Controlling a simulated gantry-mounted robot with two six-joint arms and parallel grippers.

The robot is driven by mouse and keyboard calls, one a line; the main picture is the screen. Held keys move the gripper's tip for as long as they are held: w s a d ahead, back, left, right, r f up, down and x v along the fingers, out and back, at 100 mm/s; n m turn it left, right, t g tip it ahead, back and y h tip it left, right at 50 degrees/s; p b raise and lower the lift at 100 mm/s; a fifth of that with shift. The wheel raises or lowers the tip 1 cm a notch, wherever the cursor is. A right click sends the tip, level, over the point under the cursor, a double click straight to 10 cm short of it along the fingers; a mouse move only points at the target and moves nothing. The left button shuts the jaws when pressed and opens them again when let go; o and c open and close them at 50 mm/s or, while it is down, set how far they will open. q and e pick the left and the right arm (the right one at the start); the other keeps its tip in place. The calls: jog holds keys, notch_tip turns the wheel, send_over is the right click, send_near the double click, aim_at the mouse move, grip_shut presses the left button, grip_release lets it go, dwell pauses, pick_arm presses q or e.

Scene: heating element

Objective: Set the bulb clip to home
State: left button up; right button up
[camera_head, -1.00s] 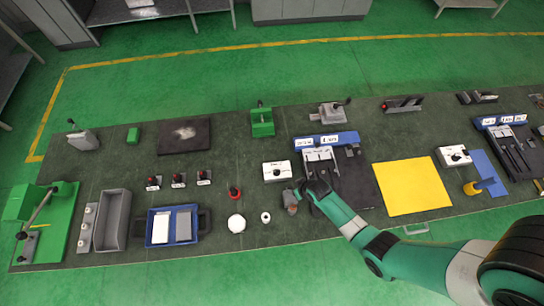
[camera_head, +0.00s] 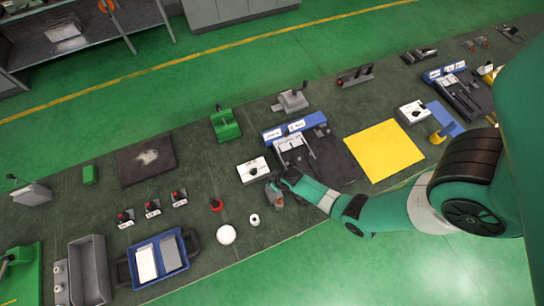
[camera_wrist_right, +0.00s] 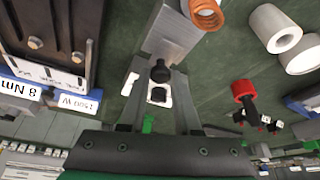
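No part is labelled as the bulb clip, so I cannot tell which one it is. My right gripper (camera_head: 281,182) is low over the bench, beside a white box with a black knob (camera_head: 252,169). In the right wrist view its two fingers (camera_wrist_right: 159,100) stand apart, with the black knob (camera_wrist_right: 160,72) showing in the gap. A grey block (camera_wrist_right: 170,35) with a copper-coloured ring (camera_wrist_right: 206,14) is just past the fingertips; contact is unclear. A small grey-brown part (camera_head: 275,197) shows beside the gripper in the head view. My left gripper is out of view.
A blue-backed fixture (camera_head: 294,127) stands behind the gripper. A white roller (camera_head: 254,219), a white disc (camera_head: 226,235) and a red-topped knob (camera_head: 216,204) are to its left. A yellow sheet (camera_head: 383,150) lies to the right. A blue tray (camera_head: 134,271) is at front left.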

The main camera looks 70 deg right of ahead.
grip_shut()
dwell(1.0)
